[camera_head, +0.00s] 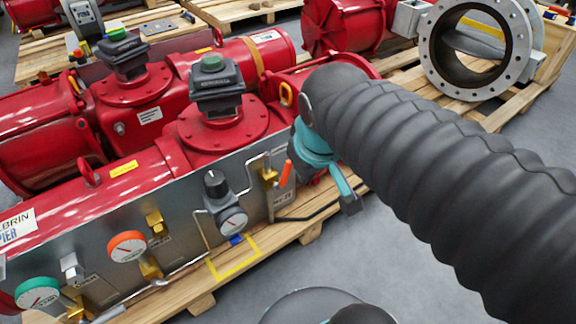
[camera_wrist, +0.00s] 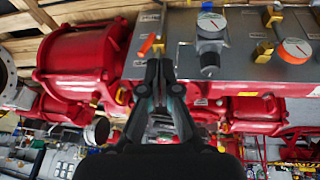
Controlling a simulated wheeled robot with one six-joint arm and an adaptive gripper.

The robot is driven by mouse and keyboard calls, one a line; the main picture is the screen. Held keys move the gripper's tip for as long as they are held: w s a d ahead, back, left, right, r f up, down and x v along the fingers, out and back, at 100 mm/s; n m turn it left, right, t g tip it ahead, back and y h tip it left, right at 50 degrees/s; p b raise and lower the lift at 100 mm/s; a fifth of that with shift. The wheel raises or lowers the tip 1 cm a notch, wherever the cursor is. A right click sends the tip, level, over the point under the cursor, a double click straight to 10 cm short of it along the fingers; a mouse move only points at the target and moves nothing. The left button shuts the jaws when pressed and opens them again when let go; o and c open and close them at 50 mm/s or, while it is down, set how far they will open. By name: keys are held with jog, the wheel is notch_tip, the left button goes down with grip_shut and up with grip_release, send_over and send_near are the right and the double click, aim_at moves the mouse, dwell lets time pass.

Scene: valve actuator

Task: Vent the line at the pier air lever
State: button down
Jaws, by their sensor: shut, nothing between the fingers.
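The near red actuator (camera_head: 80,215) has a grey panel and a white label reading PIER at the left. A small lever with an orange handle (camera_head: 286,173) sits at the panel's right end, beside a brass valve body (camera_head: 268,177). The handle stands nearly upright in the head view. In the wrist view the orange handle (camera_wrist: 147,44) is slanted, just above and left of my fingertips. My gripper (camera_head: 349,204) is shut and empty, right of the lever in the head view; its black fingers (camera_wrist: 163,64) come together in the wrist view. No contact with the lever shows.
A pressure gauge (camera_head: 233,221) with a black-knobbed regulator (camera_head: 215,184) is left of the lever. An orange-rimmed gauge (camera_head: 127,246) and a green-rimmed gauge (camera_head: 38,293) are farther left. The actuator rests on a wooden pallet (camera_head: 262,256). Grey floor (camera_head: 400,265) is clear in front.

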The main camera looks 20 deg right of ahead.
jog(key=w+a+f+n+g+h+b, duration=0.1)
jog(key=w+a+f+n+g+h, duration=0.15)
jog(key=w+f+n, duration=0.35)
jog(key=w+a+f+n+g+h+b, duration=0.1)
jog(key=w+a+n, duration=0.2)
jog(key=w+n, duration=0.35)
jog(key=w+a+f+n+g+h+b, duration=0.1)
jog(key=w+a+f+n+g+h, duration=0.2)
jog(key=w, duration=0.6)
jog(key=t+y+b, duration=0.1)
jog(key=t, duration=0.1)
send_near(283, 174)
notch_tip(283, 174, down, 4)
jog(key=a, duration=0.1)
jog(key=shift+n+g, duration=0.25)
jog(key=shift+n, duration=0.2)
jog(key=shift+w+d+f, duration=0.1)
jog(key=shift+d+f, duration=0.2)
jog(key=shift+d, duration=0.35)
jog(key=shift+w+d+f, duration=0.1)
jog(key=shift+d+f, duration=0.15)
jog(key=shift+d, duration=0.4)
jog(key=shift+d+f, duration=0.3)
jog(key=shift+d, duration=0.35)
jog(key=shift+d+r+y, duration=0.1)
jog(key=shift+y, duration=0.25)
